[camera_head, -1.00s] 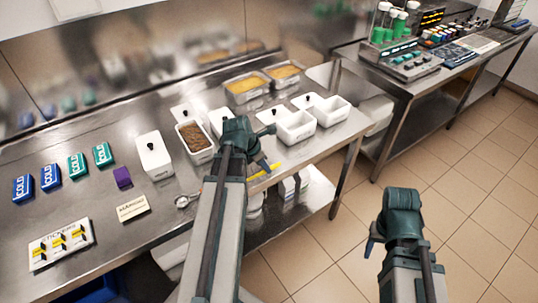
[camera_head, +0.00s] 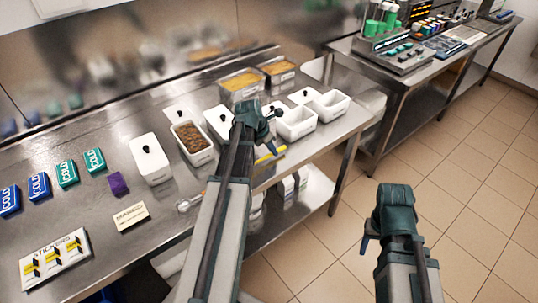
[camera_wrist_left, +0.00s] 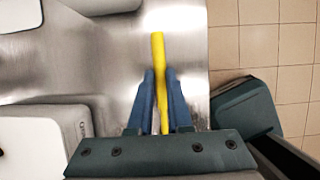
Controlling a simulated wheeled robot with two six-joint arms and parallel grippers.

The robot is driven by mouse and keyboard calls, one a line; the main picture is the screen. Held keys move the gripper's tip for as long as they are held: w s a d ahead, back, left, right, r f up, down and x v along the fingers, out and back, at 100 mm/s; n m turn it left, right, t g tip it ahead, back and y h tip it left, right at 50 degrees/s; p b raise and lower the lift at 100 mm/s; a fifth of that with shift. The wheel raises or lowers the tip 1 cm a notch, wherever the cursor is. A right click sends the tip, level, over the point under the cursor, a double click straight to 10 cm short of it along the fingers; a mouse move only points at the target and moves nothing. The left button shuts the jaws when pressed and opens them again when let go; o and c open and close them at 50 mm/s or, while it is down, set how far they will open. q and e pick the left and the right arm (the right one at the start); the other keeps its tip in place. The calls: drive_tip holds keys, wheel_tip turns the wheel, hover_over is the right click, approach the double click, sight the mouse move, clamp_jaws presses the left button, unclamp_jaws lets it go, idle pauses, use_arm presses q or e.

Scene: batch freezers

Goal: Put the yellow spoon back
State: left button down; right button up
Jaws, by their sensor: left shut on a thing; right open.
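The yellow spoon (camera_head: 270,154) shows as a short yellow length at the table's front edge, right of my left arm. In the left wrist view its yellow handle (camera_wrist_left: 158,48) stands upright in the picture between the two blue fingers. My left gripper (camera_wrist_left: 160,78) is shut on it. The spoon's other end is hidden by the gripper. My right gripper (camera_head: 368,245) is open and empty over the floor, clear of the table.
Open white containers (camera_head: 296,122) stand just behind my left gripper. A brown-filled white container (camera_head: 194,144) and a lidded one (camera_head: 150,160) are to the left. A metal utensil (camera_head: 188,203) lies near the front edge. Yellow-filled tubs (camera_head: 242,84) stand at the back.

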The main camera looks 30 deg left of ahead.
use_arm(q)
drive_tip(key=shift+f+b, duration=0.3)
drive_tip(key=shift+f, duration=0.55)
drive_tip(key=shift+a, duration=0.1)
drive_tip(key=shift+r, duration=0.1)
drive_tip(key=shift+f, duration=0.2)
drive_tip(key=c, duration=0.8)
unclamp_jaws()
drive_tip(key=shift+r, duration=0.1)
drive_tip(key=shift+c, duration=0.2)
use_arm(e)
drive_tip(key=shift+s+a+f, duration=0.15)
drive_tip(key=shift+a+f, duration=0.05)
drive_tip(key=shift+f, duration=0.25)
drive_tip(key=shift+s+a+f, duration=0.1)
drive_tip(key=shift+a+f, duration=0.1)
drive_tip(key=shift+f, duration=0.2)
use_arm(q)
drive_tip(key=shift+r, duration=0.1)
use_arm(e)
drive_tip(key=shift+r, duration=0.1)
